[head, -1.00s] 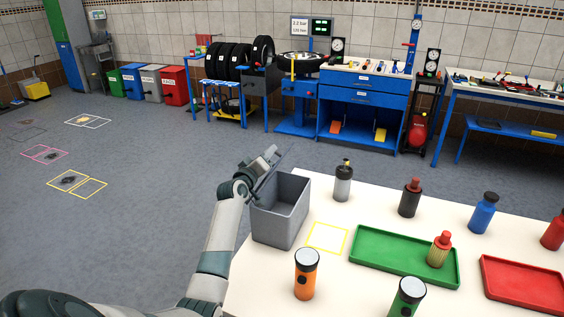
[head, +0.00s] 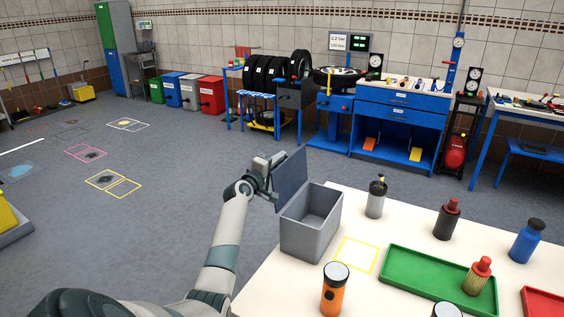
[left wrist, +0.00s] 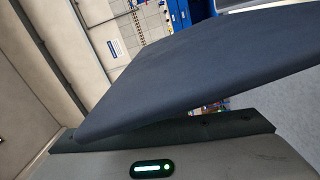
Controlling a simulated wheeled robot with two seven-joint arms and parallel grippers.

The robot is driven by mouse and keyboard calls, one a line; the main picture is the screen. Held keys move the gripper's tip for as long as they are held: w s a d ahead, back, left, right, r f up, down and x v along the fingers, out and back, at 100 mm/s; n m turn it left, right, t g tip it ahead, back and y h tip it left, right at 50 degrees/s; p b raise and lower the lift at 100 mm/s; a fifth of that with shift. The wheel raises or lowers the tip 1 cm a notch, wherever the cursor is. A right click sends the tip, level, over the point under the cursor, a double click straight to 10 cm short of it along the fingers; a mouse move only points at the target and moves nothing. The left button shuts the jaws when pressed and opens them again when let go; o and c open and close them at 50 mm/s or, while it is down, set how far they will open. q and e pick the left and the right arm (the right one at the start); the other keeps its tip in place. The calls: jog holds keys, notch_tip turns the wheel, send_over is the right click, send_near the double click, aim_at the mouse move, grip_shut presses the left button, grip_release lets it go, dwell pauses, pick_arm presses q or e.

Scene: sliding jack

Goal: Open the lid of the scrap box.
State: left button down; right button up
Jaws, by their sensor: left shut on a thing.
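The scrap box is a grey open-topped box (head: 308,238) at the table's left corner in the head view. Its lid (head: 290,176) is a dark blue-grey panel standing steeply up along the box's left side, and the inside of the box shows. My left gripper (head: 268,174) is at the lid's outer left side, shut on the lid. In the left wrist view the lid (left wrist: 200,65) fills much of the picture, against a dark finger pad (left wrist: 160,135). The far finger's contact is hidden. My right gripper is not in view.
On the white table (head: 275,293), a yellow outlined square (head: 357,254) is bare beside the box. A grey bottle (head: 376,199), an orange flashlight (head: 335,292) and a green tray (head: 425,280) stand nearby. Open floor lies left of the table.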

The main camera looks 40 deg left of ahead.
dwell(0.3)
pick_arm(q)
jog(key=c, duration=1.8)
grip_release()
jog(key=shift+o, duration=0.2)
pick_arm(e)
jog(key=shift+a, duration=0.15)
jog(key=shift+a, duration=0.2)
pick_arm(q)
jog(key=shift+s, duration=0.1)
